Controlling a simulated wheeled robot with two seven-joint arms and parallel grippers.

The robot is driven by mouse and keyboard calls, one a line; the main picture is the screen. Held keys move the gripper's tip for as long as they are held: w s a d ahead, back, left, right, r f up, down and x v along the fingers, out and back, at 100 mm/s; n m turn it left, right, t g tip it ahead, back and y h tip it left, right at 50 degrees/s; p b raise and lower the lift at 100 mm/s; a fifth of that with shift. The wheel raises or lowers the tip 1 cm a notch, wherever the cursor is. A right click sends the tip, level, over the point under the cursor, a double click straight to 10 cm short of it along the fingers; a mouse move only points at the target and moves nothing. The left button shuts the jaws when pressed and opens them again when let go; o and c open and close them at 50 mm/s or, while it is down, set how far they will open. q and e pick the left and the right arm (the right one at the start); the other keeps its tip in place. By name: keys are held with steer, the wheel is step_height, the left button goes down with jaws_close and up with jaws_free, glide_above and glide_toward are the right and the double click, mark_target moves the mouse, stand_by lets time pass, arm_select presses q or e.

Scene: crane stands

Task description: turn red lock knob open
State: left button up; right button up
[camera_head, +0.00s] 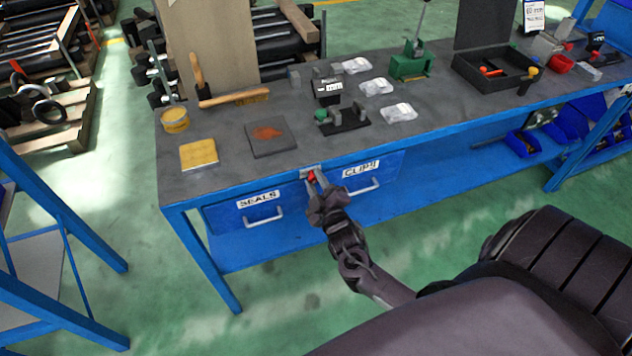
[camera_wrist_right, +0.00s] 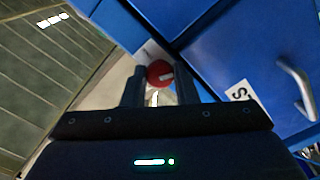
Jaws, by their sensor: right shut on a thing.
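The red lock knob (camera_head: 312,177) sits on a small light plate (camera_head: 310,170) at the bench front, between the drawers marked SEALS (camera_head: 258,209) and CLIPS (camera_head: 362,179). My right gripper (camera_head: 316,182) reaches up to it from below and is shut on it. In the right wrist view the knob (camera_wrist_right: 160,73) shows as a red disc with a pale mark, between the tips of my two fingers (camera_wrist_right: 160,85). The exact contact of the fingers is small and partly hidden. My left gripper is not in view.
Drawer handles (camera_head: 263,220) stick out beside the knob. The floor in front is clear.

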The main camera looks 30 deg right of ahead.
steer(key=m, duration=0.6)
steer(key=shift+m, duration=0.3)
steer(key=m, duration=0.6)
steer(key=shift+f+m, duration=0.1)
steer(key=shift+m, duration=0.3)
steer(key=o, duration=1)
steer(key=shift+s, duration=0.1)
steer(key=shift+s+a, duration=0.15)
steer(key=shift+s, duration=0.2)
steer(key=b+v, duration=0.1)
steer(key=v, duration=0.6)
